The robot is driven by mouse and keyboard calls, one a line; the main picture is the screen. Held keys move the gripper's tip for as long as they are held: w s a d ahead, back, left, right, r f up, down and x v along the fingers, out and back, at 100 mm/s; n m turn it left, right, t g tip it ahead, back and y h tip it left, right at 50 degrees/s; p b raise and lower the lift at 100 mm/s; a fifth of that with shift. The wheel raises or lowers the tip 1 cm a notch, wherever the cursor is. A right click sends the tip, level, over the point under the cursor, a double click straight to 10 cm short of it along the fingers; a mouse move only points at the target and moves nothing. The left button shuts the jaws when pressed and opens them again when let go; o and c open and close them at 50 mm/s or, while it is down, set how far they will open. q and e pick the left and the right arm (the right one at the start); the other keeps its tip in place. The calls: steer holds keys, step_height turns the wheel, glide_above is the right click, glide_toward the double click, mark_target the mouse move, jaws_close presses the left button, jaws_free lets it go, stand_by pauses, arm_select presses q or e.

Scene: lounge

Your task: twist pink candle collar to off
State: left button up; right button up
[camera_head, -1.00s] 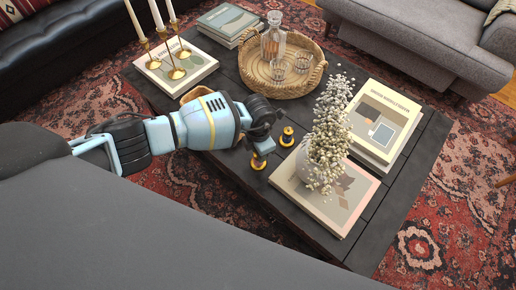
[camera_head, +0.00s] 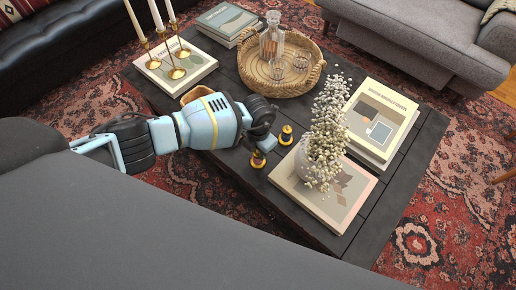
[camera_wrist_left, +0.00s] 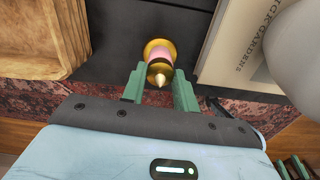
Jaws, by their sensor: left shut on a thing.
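The pink candle (camera_wrist_left: 159,60) shows in the left wrist view as a small piece with a pink band between gold rings and a pale pointed tip. My left gripper (camera_wrist_left: 158,88) is shut on it, with one green finger on either side. In the head view my left gripper (camera_head: 265,144) reaches down to the near side of the dark table, and a small gold piece (camera_head: 258,159) shows at its fingertips. The pink band is not clear there. My right gripper is not in view.
A second small gold-and-dark piece (camera_head: 286,135) stands close to the right of my gripper. A white vase with flowers (camera_head: 322,150) stands on a book (camera_head: 345,205) further right. A wicker tray (camera_head: 257,82) and brass candlesticks (camera_head: 177,72) are behind.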

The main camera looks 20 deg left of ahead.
arm_select(q)
steer(key=o, duration=1)
steer(key=shift+r, duration=0.1)
step_height(320, 180, up, 7)
steer(key=shift+f+p, duration=0.2)
steer(key=shift+p, duration=0.55)
steer(key=shift+r, duration=0.55)
